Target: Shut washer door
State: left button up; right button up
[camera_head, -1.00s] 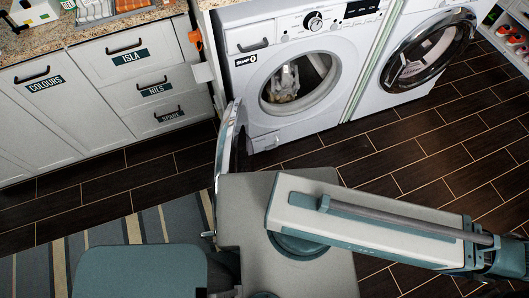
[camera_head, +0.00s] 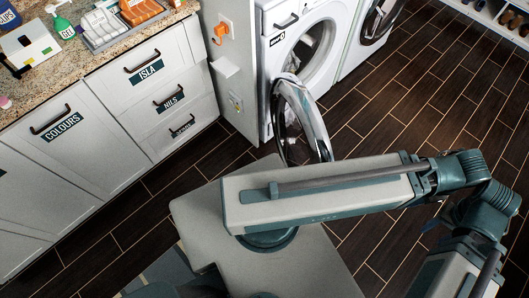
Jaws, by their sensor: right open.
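The white washer (camera_head: 273,75) stands at the top centre, its round opening showing. Its door (camera_head: 322,134), a round chrome-rimmed ring with dark glass, stands open, swung out in front of the machine. My right arm (camera_head: 320,190) reaches across the lower middle to an elbow at the right, then bends down toward the bottom edge. The fingertips of my right gripper cannot be made out, and nothing is seen held. My left gripper is not in view.
A second machine (camera_head: 378,22) stands beyond the washer. White drawers (camera_head: 160,75) under a granite counter (camera_head: 75,55) run along the left. A shoe shelf (camera_head: 494,15) is at the top right. The dark tiled floor (camera_head: 400,95) right of the door is clear.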

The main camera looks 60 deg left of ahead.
aim_at(286, 88)
jog(key=k+u, duration=0.2)
jog(key=u, duration=1.8)
jog(key=i+l, duration=0.35)
jog(key=l, duration=0.2)
jog(key=k+j, duration=0.2)
jog(key=j, duration=0.15)
jog(key=k+j, duration=0.15)
jog(key=j, duration=0.15)
jog(key=k+j+z, duration=0.1)
jog(key=j, duration=0.3)
jog(key=k+j+z, duration=0.1)
jog(key=j, duration=0.3)
jog(key=k+j+z, duration=0.1)
jog(key=j, duration=0.25)
jog(key=k+j+z, duration=0.1)
jog(key=j, duration=0.3)
jog(key=k, duration=0.1)
